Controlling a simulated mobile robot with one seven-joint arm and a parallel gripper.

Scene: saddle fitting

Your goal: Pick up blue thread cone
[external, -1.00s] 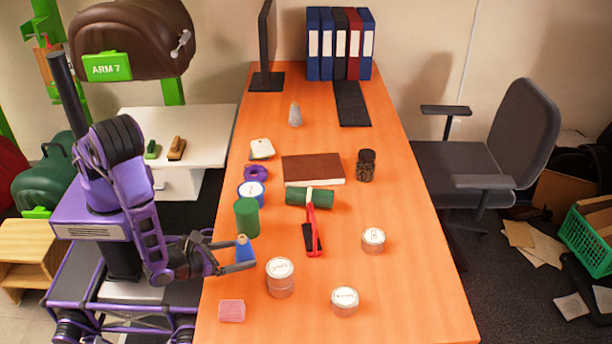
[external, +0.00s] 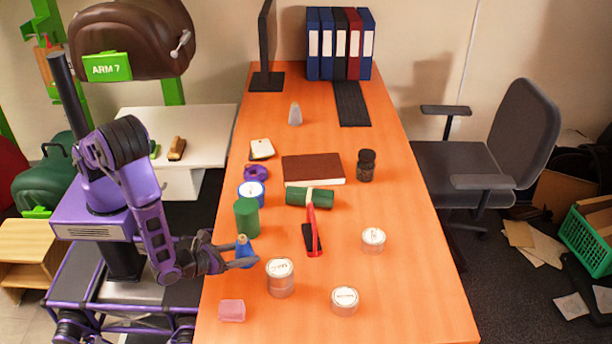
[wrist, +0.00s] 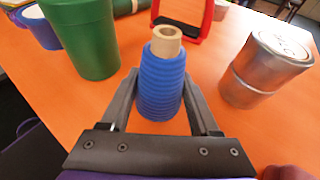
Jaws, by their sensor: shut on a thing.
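The blue thread cone (wrist: 161,82) is upright between the fingers of my gripper (wrist: 163,95) in the wrist view, with its tan core showing at the top. In the external view the cone (external: 245,254) is by the left edge of the orange table, partly hidden by a finger. My gripper (external: 241,259) is shut on it, one finger on each side. I cannot tell whether the cone's base touches the table.
A green cylinder (external: 246,219) stands just behind the cone, and a stacked metal tin (external: 280,278) stands to its right. A pink block (external: 231,311) lies in front. A red-handled tool (external: 312,230) lies farther right. The table's right front is clear around another tin (external: 344,301).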

